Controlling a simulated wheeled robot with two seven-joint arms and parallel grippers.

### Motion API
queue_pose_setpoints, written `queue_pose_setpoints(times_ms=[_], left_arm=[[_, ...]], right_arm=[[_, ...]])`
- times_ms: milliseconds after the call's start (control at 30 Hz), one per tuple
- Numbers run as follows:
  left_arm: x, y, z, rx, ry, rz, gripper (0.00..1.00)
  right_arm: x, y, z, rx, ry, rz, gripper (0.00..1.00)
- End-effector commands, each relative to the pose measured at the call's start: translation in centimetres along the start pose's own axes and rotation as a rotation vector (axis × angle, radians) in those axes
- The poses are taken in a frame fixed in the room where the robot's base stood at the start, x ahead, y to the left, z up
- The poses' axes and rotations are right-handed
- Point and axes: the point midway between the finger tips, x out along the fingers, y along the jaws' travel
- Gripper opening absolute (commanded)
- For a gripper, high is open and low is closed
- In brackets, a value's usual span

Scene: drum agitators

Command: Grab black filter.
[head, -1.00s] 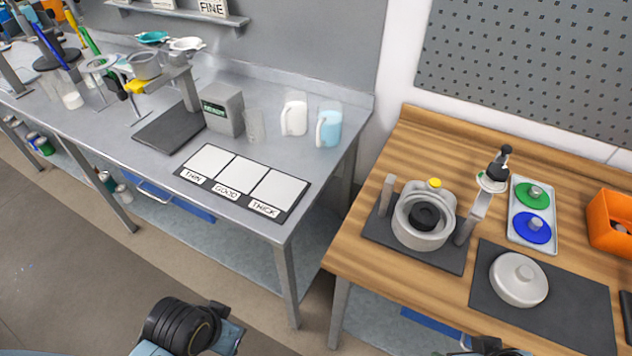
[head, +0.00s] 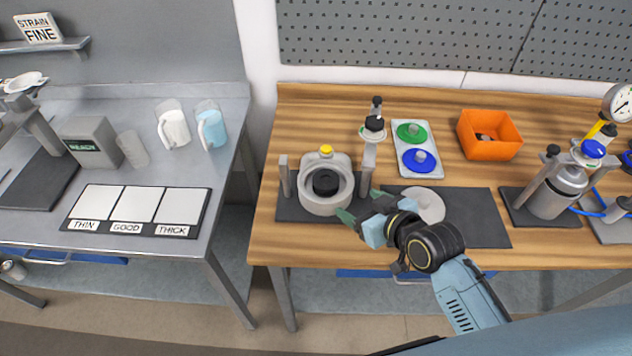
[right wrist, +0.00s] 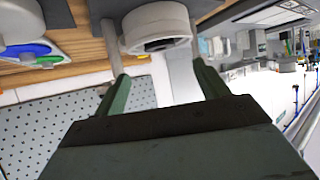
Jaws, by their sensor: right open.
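The black filter (head: 325,182) is a round black piece sitting inside the opening of a grey round housing (head: 322,206) on the wooden bench. My right gripper (head: 361,205) is open and empty, just right of the housing and apart from the filter. In the right wrist view, the two green fingers (right wrist: 163,85) are spread, with the housing (right wrist: 158,22) beyond them. My left gripper is not in view.
A post with a black knob (head: 374,124) stands right of the housing. A grey lid (head: 424,203) lies partly behind my right gripper. A tray (head: 401,130) holds green and blue discs. An orange bin (head: 490,148) stands farther right. Bare wood lies in front of the mats.

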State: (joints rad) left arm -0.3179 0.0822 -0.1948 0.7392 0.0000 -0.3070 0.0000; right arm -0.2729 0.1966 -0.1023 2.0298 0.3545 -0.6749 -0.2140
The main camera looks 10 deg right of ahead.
Motion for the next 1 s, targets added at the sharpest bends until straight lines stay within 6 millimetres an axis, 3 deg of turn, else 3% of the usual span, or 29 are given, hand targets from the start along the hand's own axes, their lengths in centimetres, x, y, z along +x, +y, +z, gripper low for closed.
queue_pose_setpoints(times_ms=[200,600,1000], left_arm=[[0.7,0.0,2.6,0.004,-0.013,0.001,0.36],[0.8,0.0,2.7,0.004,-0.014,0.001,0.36],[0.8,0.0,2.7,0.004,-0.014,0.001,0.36]], right_arm=[[0.9,0.6,-0.9,0.000,0.051,0.007,0.73],[7.3,0.6,-1.2,0.003,0.052,0.006,0.73],[10.3,0.4,-1.2,0.003,0.050,0.006,0.73]])
